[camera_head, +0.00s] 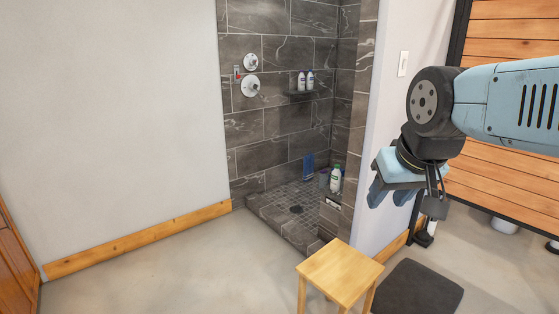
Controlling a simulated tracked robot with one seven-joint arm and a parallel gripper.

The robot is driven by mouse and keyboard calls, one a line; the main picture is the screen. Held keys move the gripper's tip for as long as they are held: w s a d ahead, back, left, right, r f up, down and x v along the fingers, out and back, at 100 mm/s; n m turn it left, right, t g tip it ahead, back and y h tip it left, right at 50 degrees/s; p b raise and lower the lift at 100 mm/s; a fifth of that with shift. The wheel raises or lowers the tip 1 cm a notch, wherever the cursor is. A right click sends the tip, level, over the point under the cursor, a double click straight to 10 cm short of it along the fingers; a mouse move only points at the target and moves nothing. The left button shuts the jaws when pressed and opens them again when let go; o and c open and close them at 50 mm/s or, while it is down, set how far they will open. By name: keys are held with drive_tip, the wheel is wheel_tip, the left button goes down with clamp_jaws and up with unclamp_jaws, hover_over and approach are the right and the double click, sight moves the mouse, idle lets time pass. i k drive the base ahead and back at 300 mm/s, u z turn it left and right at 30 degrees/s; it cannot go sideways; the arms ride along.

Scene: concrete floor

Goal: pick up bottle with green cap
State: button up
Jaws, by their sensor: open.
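A white bottle with a green cap (336,179) stands upright at the right side of the shower, on or beside a low tiled ledge near the white wall's edge. My gripper (387,196) is at the right of the picture, in front of the white wall. It points downward, is open, and holds nothing that I can see. In the picture it is to the right of the bottle and apart from it, much nearer to the camera.
A wooden stool (340,270) and a dark mat (417,287) are in front of the shower. The shower's raised curb (277,232) edges the tiled floor. Two bottles (305,80) stand on a corner shelf. A blue item (308,165) leans inside. Concrete floor (180,275) at left is clear.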

sight(337, 175)
drive_tip(key=z, duration=0.15)
drive_tip(key=i, duration=0.95)
drive_tip(key=z, duration=0.25)
drive_tip(key=k, duration=1.35)
drive_tip(key=u, duration=0.3)
drive_tip(key=i, duration=0.9)
drive_tip(key=u, duration=0.85)
drive_tip(key=i, duration=1.1)
drive_tip(key=u, duration=0.25)
drive_tip(key=i, duration=2.2)
drive_tip(key=z, duration=0.55)
